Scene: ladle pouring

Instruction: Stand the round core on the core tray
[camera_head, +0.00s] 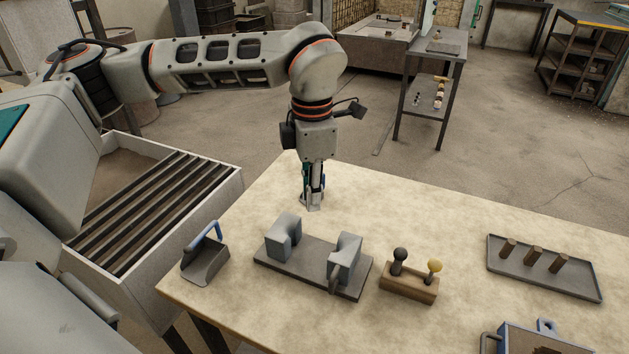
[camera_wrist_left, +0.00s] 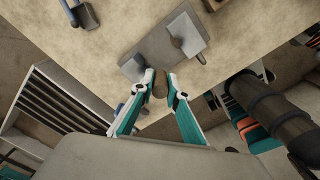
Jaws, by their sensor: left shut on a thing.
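My left gripper (camera_head: 312,203) points down over the table's far-left part, and its fingers (camera_wrist_left: 160,86) are shut on a small brown piece (camera_wrist_left: 160,82) in the left wrist view. I take this for the round core; its full shape is mostly hidden by the fingers, and in the head view I cannot make it out. A flat dark tray with a raised rim, likely the core tray (camera_head: 577,289), lies at the right of the table with three short brown cylinders standing in it. The gripper is far left of this tray. My right gripper is not seen.
A dark plate (camera_head: 305,272) with two grey blocks stands before the gripper. A grey scoop (camera_head: 206,266) is left of it. A wooden stand (camera_head: 408,290) with black and yellow knobs is to its right. A blue-edged box (camera_head: 545,340) is at front right. The far table strip is clear.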

